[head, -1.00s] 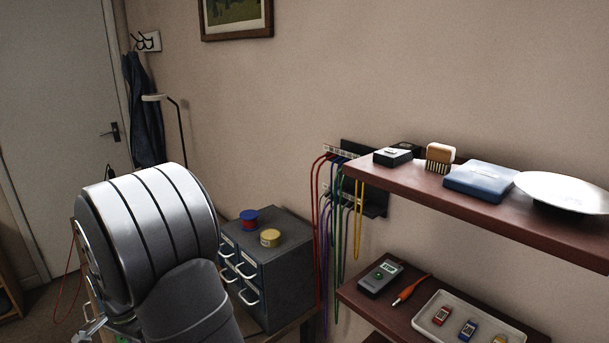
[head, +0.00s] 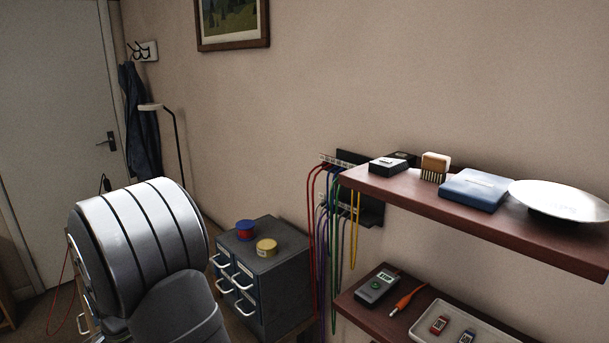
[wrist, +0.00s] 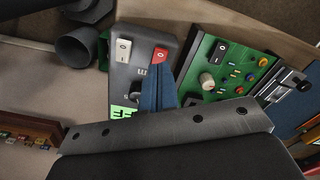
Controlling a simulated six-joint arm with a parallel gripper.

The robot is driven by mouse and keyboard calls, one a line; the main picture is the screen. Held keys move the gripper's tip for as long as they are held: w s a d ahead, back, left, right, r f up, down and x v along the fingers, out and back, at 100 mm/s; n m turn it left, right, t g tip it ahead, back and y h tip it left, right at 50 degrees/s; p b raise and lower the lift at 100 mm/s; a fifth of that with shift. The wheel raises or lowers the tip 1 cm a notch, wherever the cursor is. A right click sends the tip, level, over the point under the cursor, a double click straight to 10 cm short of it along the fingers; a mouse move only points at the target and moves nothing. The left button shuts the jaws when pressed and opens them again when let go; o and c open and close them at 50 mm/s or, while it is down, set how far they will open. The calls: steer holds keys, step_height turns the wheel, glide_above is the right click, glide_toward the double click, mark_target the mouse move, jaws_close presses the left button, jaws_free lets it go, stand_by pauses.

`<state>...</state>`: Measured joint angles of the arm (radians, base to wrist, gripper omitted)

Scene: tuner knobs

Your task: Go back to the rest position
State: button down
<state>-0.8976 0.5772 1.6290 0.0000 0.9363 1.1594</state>
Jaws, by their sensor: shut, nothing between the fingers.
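My gripper (wrist: 158,73) shows in the wrist view as two blue fingers pressed together, shut and empty. The fingertips are in front of a dark grey device (wrist: 140,70) with a white rocker switch (wrist: 123,50), a red switch (wrist: 160,56) and a green display (wrist: 122,111). The fingers hide part of its face. I cannot tell whether they touch it. To the right is a green circuit board (wrist: 222,62) with a pale knob (wrist: 207,81) and small coloured parts. In the head view only my grey arm link shows at the lower left; the gripper is out of view.
An upper shelf (head: 460,225) holds a blue box (head: 474,190), a brush and a white dish (head: 560,200). A lower shelf holds a meter (head: 377,287) and a tray (head: 455,315). Cables (head: 330,235) hang beside a grey drawer cabinet (head: 285,275) with two spools on top.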

steer(key=shift+f, duration=1.6)
steer(key=shift+r, duration=0.1)
step_height(320, 180, up, 19)
steer(key=w+d+m, duration=0.2)
steer(key=m, duration=0.2)
steer(key=shift+w+g+y, duration=0.25)
steer(key=shift+g+y, duration=0.15)
steer(key=f, duration=0.1)
steer(key=s+f+m, duration=0.1)
steer(key=f, duration=0.1)
steer(key=a+f+m, duration=0.1)
steer(key=shift+s+f+t+h, duration=0.2)
steer(key=shift+f+t+h, duration=0.2)
